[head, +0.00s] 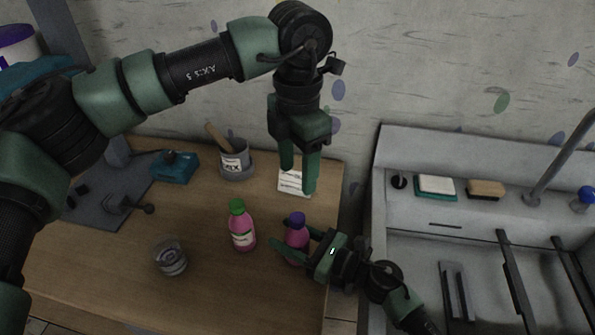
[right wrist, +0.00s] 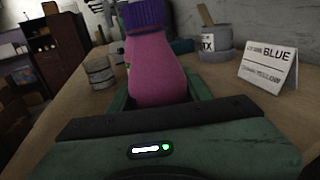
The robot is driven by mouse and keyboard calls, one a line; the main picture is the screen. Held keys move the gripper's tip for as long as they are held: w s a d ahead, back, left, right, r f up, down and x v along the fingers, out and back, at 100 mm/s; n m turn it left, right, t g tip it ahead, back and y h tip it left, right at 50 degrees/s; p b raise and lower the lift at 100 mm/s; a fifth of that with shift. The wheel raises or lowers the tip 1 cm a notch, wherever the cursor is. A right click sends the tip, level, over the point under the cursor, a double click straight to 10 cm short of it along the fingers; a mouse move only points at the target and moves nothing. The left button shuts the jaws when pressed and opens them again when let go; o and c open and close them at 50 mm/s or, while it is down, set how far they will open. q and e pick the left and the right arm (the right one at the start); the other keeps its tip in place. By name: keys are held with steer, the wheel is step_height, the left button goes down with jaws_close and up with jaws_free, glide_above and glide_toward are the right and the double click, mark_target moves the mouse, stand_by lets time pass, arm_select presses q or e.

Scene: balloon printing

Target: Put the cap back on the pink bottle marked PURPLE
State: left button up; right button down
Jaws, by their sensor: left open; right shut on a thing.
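A pink bottle (head: 296,240) with a purple cap (head: 297,219) on its top stands on the wooden table near its right edge. My right gripper (head: 291,240) is shut on this bottle, with its fingers around the body. In the right wrist view the pink bottle (right wrist: 158,70) and purple cap (right wrist: 143,14) fill the middle, upright. Its label is not readable. A second pink bottle (head: 243,237) with a green cap (head: 237,206) stands to the left. My left gripper (head: 298,179) is open and empty, pointing down above and behind the held bottle.
A white card (head: 293,182) stands behind the bottles; it reads BLUE in the right wrist view (right wrist: 268,66). A grey mixing cup (head: 236,166) with a stick, a clear beaker (head: 170,259) and a blue object (head: 175,168) are on the table. A sink (head: 460,225) lies right.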

mark_target(308, 245)
steer(key=c, duration=0.6)
jaws_free()
steer(key=shift+s+d+f, duration=0.15)
steer(key=shift+s+d, duration=0.05)
steer(key=shift+d, duration=0.25)
steer(key=b+v, duration=0.2)
steer(key=v, duration=0.4)
steer(key=shift+s+d, duration=0.1)
steer(key=shift+s+d+b, duration=0.15)
steer(key=shift+d+b, duration=0.1)
steer(key=shift+b, duration=0.05)
